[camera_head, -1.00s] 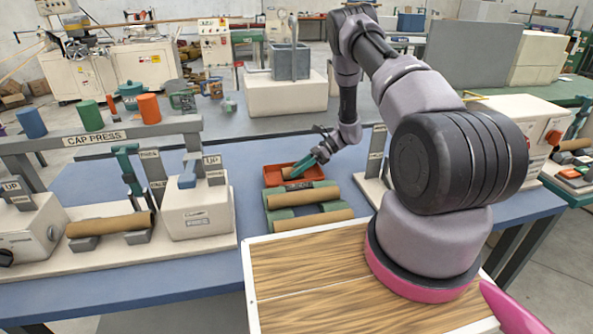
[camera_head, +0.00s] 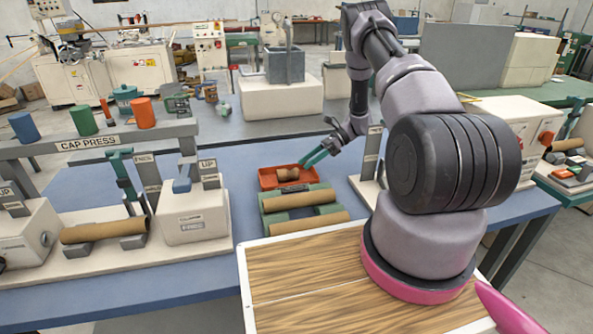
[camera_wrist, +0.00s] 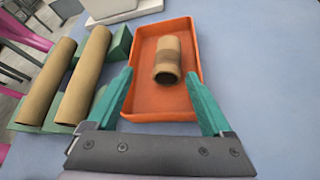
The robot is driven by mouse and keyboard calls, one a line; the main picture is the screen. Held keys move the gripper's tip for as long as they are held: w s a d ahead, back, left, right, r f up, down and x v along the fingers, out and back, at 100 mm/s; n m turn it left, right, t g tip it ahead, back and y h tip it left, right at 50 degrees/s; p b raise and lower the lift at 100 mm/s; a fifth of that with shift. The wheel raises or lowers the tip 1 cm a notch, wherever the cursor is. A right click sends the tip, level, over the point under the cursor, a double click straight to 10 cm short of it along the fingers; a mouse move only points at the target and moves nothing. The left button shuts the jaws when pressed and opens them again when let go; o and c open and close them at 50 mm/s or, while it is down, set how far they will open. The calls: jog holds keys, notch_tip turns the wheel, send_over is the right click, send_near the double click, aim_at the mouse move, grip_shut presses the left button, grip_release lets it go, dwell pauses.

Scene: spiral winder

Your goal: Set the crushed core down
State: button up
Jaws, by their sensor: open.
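The crushed core (camera_wrist: 168,60) is a short brown cardboard tube with a darker band around it. It lies in the orange tray (camera_wrist: 145,93), touching the tray floor. In the head view the core (camera_head: 287,174) lies inside the orange tray (camera_head: 268,181) on the blue table. My gripper (camera_head: 306,163) is above the right side of the tray, and its teal fingers are apart. In the wrist view my gripper (camera_wrist: 160,95) is open and empty, with its fingers on either side of the tray's near end and the core beyond them.
Two long brown tubes (camera_wrist: 86,75) rest on a green rack (camera_head: 272,203) in front of the tray. A cap press (camera_head: 95,142) stands at the left with another tube (camera_head: 104,229) on its supports. Blue table surface is clear behind the tray.

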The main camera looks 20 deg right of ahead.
jog(key=v, duration=0.5)
jog(key=shift+r, duration=0.1)
jog(key=s+a+r+n+t+h, duration=0.1)
jog(key=s+a+r+n+h, duration=0.15)
jog(key=r, duration=0.75)
jog(key=s+a+r+n+h, duration=0.1)
jog(key=s+r+n, duration=0.2)
jog(key=r, duration=0.7)
jog(key=s+a+r+n+t+h, duration=0.1)
jog(key=s+r+n+h, duration=0.15)
jog(key=r, duration=0.75)
jog(key=s+r+n+t+h, duration=0.1)
jog(key=s+r+n+t, duration=0.1)
jog(key=s+r, duration=0.2)
jog(key=s+a+r+n+t+h, duration=0.1)
jog(key=s+r+n+t+h, duration=0.1)
jog(key=s, duration=0.8)
jog(key=s+r+n+t+h, duration=0.1)
jog(key=s+r+n+t, duration=0.2)
jog(key=s+r, duration=0.3)
jog(key=shift+s+a+r+n, duration=0.4)
jog(key=shift+s+n, duration=0.3)
jog(key=shift+s, duration=0.35)
